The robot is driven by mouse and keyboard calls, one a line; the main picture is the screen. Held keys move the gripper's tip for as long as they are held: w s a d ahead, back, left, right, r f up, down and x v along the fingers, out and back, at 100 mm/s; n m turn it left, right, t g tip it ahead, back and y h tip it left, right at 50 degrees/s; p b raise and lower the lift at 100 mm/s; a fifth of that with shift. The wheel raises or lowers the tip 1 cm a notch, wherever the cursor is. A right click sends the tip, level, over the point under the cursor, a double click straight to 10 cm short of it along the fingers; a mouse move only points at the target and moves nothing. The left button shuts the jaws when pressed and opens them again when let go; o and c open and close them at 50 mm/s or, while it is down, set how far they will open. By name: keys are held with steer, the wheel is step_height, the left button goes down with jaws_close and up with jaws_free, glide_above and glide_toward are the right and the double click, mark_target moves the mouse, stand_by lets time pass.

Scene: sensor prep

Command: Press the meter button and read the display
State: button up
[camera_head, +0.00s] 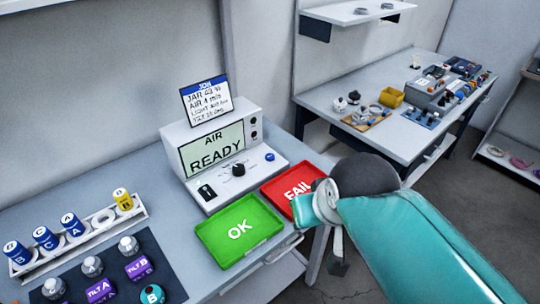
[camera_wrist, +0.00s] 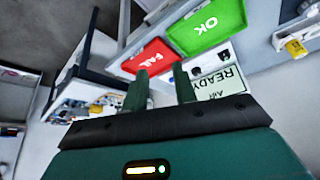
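The meter (camera_head: 193,143) is a white box on the bench; its pale green display (camera_head: 213,149) reads "AIR READY". On its sloped front are a black knob (camera_head: 238,170), a small blue button (camera_head: 270,157) and a black part (camera_head: 207,191) at the left. The display also shows upside down in the wrist view (camera_wrist: 222,82). My gripper (camera_wrist: 161,70) is open and empty, its two dark green fingers apart. It is clear of the meter; in the head view my teal arm reaches in from the lower right, and the fingers cannot be made out.
A green OK tray (camera_head: 262,242) and a red FAIL tray (camera_head: 272,188) lie empty before the meter. A job card (camera_head: 206,100) stands on top. A rack (camera_head: 90,240) of labelled jars is at left. Another bench (camera_head: 330,92) with small parts stands at the back right.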

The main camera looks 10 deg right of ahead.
jaws_close()
stand_by(1.4)
